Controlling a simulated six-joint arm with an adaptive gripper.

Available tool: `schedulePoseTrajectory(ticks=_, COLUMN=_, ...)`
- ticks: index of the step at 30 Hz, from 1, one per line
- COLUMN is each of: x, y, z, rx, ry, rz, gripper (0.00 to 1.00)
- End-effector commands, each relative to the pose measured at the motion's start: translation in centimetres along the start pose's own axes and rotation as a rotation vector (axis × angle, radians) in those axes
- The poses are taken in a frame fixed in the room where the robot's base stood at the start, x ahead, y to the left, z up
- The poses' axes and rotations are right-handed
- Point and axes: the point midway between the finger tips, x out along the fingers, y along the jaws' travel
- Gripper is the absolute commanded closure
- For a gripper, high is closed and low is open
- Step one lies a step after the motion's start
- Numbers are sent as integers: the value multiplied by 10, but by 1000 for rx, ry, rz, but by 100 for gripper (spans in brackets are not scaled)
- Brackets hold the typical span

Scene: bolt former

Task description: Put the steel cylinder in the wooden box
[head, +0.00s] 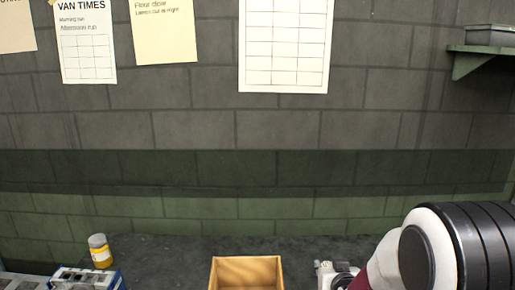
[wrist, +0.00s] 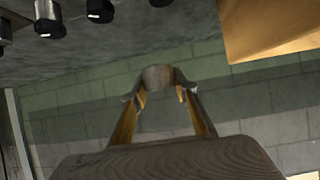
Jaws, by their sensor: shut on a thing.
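In the wrist view, my gripper (wrist: 160,98) is shut on the steel cylinder (wrist: 158,77), a short grey piece held between the two fingertips. The wooden box (wrist: 268,35) shows at the upper right of the wrist view, to the side of the held cylinder and apart from it. In the head view the wooden box (head: 246,262) stands at the bottom middle, open at the top and cut off by the frame edge. The cylinder cannot be made out in the head view.
A yellow jar with a grey lid (head: 100,251) stands on the dark bench at the left, beside a blue and grey block-like device (head: 88,278). Several black knobs (wrist: 100,10) show in the wrist view. A shelf with a tray (head: 490,36) is on the wall at right.

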Motion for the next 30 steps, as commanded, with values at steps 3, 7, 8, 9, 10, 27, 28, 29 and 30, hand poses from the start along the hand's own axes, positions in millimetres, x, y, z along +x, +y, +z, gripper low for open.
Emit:
schedulePoseTrajectory(ticks=3, x=-17, y=-8, z=-5, rx=-1, ry=6, rz=-3, gripper=100)
schedulePoseTrajectory(ticks=7, x=-27, y=-15, z=-13, rx=-6, ry=6, rz=-13, gripper=100)
schedulePoseTrajectory(ticks=8, x=-28, y=-16, z=-16, rx=-7, ry=6, rz=-14, gripper=100)
schedulePoseTrajectory(ticks=9, x=-30, y=-18, z=-19, rx=-8, ry=6, rz=-17, gripper=100)
schedulePoseTrajectory(ticks=10, x=-31, y=-19, z=-21, rx=-9, ry=6, rz=-18, gripper=100)
schedulePoseTrajectory(ticks=27, x=-32, y=-24, z=-24, rx=-13, ry=3, rz=-25, gripper=100)
schedulePoseTrajectory(ticks=28, x=-32, y=-24, z=-24, rx=-13, ry=3, rz=-25, gripper=100)
schedulePoseTrajectory(ticks=29, x=-32, y=-24, z=-24, rx=-13, ry=3, rz=-25, gripper=100)
schedulePoseTrajectory(ticks=30, x=-32, y=-23, z=-24, rx=-13, ry=3, rz=-25, gripper=100)
